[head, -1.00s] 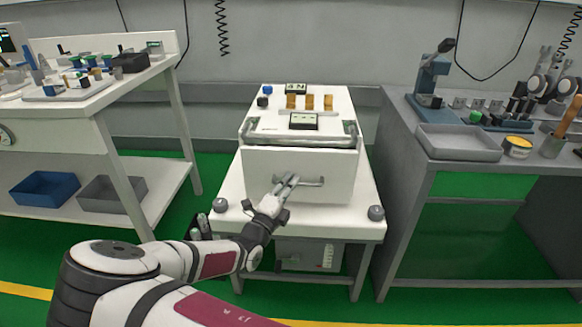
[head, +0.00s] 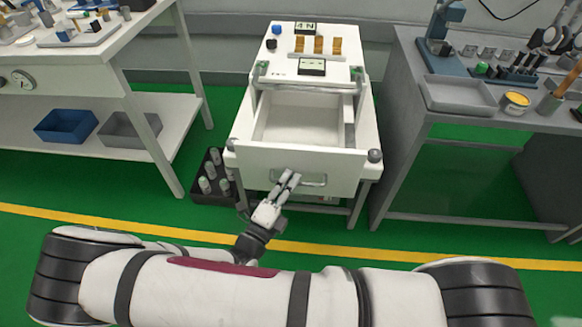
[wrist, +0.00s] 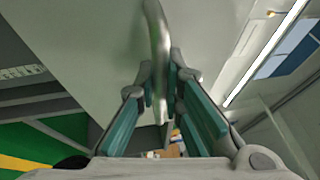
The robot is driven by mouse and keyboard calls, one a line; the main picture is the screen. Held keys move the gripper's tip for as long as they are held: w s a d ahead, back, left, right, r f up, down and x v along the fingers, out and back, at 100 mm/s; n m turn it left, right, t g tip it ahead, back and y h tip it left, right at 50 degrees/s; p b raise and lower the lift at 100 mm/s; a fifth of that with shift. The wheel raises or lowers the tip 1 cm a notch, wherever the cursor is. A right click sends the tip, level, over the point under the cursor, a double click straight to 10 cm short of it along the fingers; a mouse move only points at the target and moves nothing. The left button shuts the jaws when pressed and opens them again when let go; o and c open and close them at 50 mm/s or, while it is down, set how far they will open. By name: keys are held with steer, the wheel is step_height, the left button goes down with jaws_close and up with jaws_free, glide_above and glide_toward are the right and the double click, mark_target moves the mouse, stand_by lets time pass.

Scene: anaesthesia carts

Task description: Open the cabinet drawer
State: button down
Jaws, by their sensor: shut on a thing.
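The white cabinet (head: 350,90) stands on a white cart in the middle of the head view. Its drawer (head: 258,157) is pulled well out, and its inside looks empty. The drawer's metal bar handle (head: 316,181) is on the front panel; in the wrist view the handle (wrist: 157,40) runs between the fingers. My gripper (head: 288,179) is shut on the left part of the handle. The same gripper (wrist: 160,90) shows teal finger pads on both sides of the bar in the wrist view.
A white bench (head: 150,100) with blue and grey bins on its lower shelf is at the left. A grey workbench (head: 450,150) with a tray and tools is at the right. A dark crate with bottles (head: 207,190) stands on the floor left of the cart.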

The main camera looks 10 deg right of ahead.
steer(key=shift+s, duration=0.25)
steer(key=c, duration=2)
jaws_free()
steer(key=shift+o, duration=0.2)
steer(key=shift+a, duration=0.1)
steer(key=v, duration=1.2)
